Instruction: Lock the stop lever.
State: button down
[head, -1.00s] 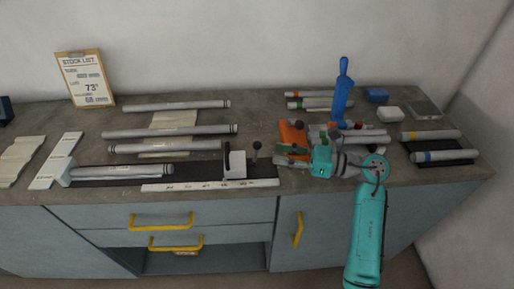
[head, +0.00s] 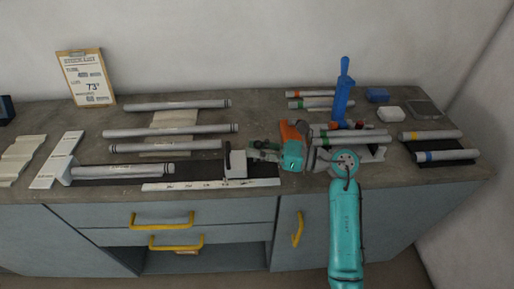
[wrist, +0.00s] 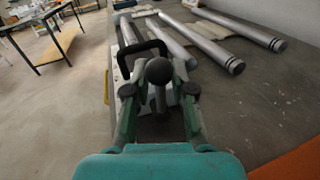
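The stop (head: 235,167) is a pale block on the dark rail, with a black upright part at its left. Its lever shows in the wrist view as a dark round knob (wrist: 158,71) on a stem, standing up. My gripper (head: 256,152) is at the right side of the stop. In the wrist view my gripper (wrist: 158,100) has its green fingers apart, one on each side of the lever's stem. I cannot tell whether either finger touches the lever. In the head view the gripper hides most of the lever.
A grey tube (head: 125,171) lies along the rail to the left, above a white scale strip (head: 210,185) at the front edge. More tubes (head: 170,131) lie behind.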

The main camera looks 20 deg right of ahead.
jog(key=shift+s, duration=0.1)
jog(key=shift+s+a+f+n+y, duration=0.25)
jog(key=shift+s+n, duration=0.25)
jog(key=shift+n, duration=0.7)
jog(key=shift+s+a+n+y, duration=0.1)
jog(key=shift+s+n+y, duration=0.3)
jog(key=shift+n, duration=0.8)
jog(key=c, duration=1.2)
grip_release()
jog(key=shift+s+d, duration=0.1)
jog(key=v, duration=1.1)
jog(key=shift+s+d+f, duration=0.15)
jog(key=shift+s+d, duration=0.1)
jog(key=shift+s, duration=0.1)
jog(key=shift+c, duration=0.3)
